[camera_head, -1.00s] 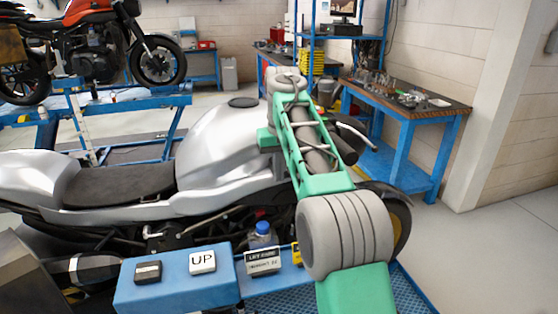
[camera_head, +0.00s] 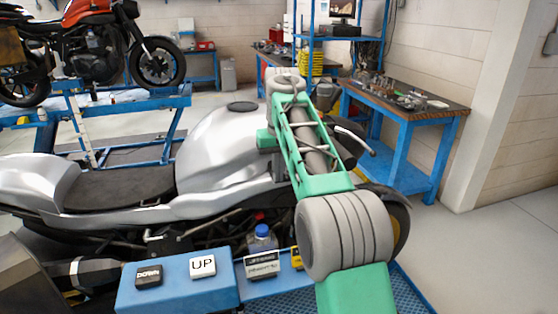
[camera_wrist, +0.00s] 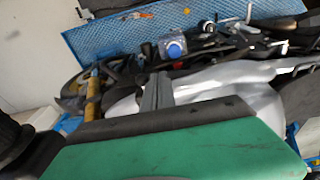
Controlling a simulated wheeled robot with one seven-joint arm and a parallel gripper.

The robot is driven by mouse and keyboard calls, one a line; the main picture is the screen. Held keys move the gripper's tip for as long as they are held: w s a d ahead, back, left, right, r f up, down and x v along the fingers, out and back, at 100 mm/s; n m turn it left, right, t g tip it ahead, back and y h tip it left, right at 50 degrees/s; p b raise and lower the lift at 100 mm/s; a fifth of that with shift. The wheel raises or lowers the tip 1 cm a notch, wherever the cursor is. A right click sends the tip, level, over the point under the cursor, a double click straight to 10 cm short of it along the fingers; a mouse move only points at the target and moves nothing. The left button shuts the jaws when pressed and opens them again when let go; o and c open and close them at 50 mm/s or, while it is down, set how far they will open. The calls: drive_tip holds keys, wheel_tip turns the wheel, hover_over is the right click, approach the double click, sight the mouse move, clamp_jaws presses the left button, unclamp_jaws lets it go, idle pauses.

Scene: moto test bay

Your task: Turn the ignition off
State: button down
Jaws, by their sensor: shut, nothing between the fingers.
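The silver motorcycle (camera_head: 215,150) stands across the head view, with its black seat at left and its front wheel at right, partly behind my arm. My arm reaches over its front end. The ignition cannot be made out; my arm covers the handlebar area in the head view, and a handlebar end (camera_head: 355,138) shows to its right. In the wrist view my gripper (camera_wrist: 158,78) shows as narrow grey fingers, close together and empty, in front of the motorcycle's silver body (camera_wrist: 235,90). Contact cannot be told.
A blue panel with a DOWN button (camera_head: 149,274) and an UP button (camera_head: 203,267) is at the front. A blue-capped bottle (camera_head: 263,238) stands beside it and shows in the wrist view (camera_wrist: 174,47). A blue workbench (camera_head: 400,130) stands behind right. Floor at right is clear.

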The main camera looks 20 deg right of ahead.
wheel_tip(320, 180, up, 8)
drive_tip(key=p, duration=0.8)
drive_tip(key=shift+a, duration=0.1)
drive_tip(key=s+a+f+t, duration=0.2)
drive_tip(key=s, duration=1.3)
drive_tip(key=s+a+f, duration=0.1)
drive_tip(key=s+f, duration=1)
drive_tip(key=s, duration=0.1)
drive_tip(key=shift+s+a+f+t, duration=0.25)
drive_tip(key=shift+s+a+t, duration=0.05)
drive_tip(key=shift+s+t, duration=0.1)
